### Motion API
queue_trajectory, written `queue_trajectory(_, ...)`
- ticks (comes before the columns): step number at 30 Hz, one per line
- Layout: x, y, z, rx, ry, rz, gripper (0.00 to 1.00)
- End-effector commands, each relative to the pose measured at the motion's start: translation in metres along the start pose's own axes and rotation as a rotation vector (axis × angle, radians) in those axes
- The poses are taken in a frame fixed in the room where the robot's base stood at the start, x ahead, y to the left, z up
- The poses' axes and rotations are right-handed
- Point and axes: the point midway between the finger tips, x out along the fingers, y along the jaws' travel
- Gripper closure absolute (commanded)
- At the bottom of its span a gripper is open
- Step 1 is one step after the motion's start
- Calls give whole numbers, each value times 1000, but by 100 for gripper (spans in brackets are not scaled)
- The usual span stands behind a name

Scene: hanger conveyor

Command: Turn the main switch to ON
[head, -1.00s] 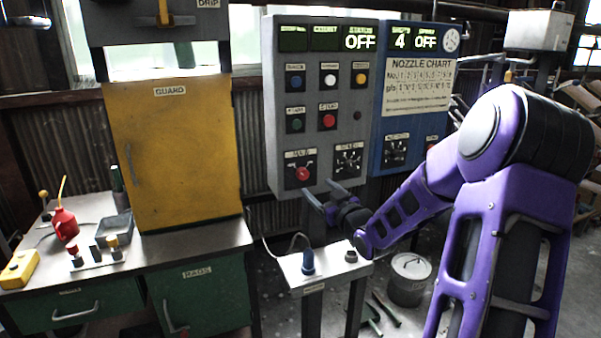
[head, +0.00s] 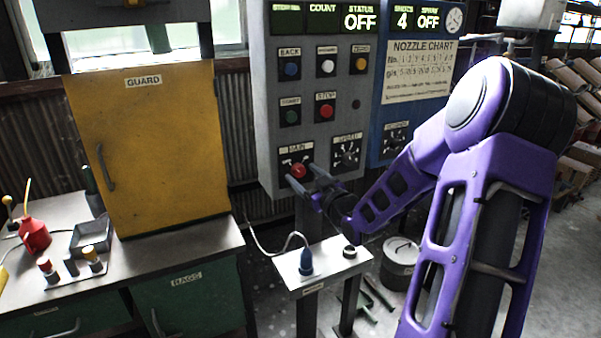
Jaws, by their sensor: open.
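The main switch (head: 298,170) is a red knob on a black plate labelled MAIN, low on the left of the grey control panel (head: 262,120). The STATUS display (head: 360,18) above reads OFF. My gripper (head: 301,176) is open, with its fingertips right at the red knob in the picture. One finger reaches to the lower left of the knob and the other to its right. I cannot tell whether they touch it. The knob's lower part is close to the fingers, and its exact pointing is hard to read.
Red STOP (head: 326,112) and green START (head: 290,117) buttons are above. A small stand (head: 322,270) with a blue plug is below. A yellow guard (head: 150,150) stands left.

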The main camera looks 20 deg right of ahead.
Motion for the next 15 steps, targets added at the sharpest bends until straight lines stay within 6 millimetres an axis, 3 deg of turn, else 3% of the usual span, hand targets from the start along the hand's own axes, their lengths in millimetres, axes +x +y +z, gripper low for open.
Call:
queue_trajectory(8,0,0,0,0,0,0,27)
queue_trajectory(15,0,0,0,0,0,0,70)
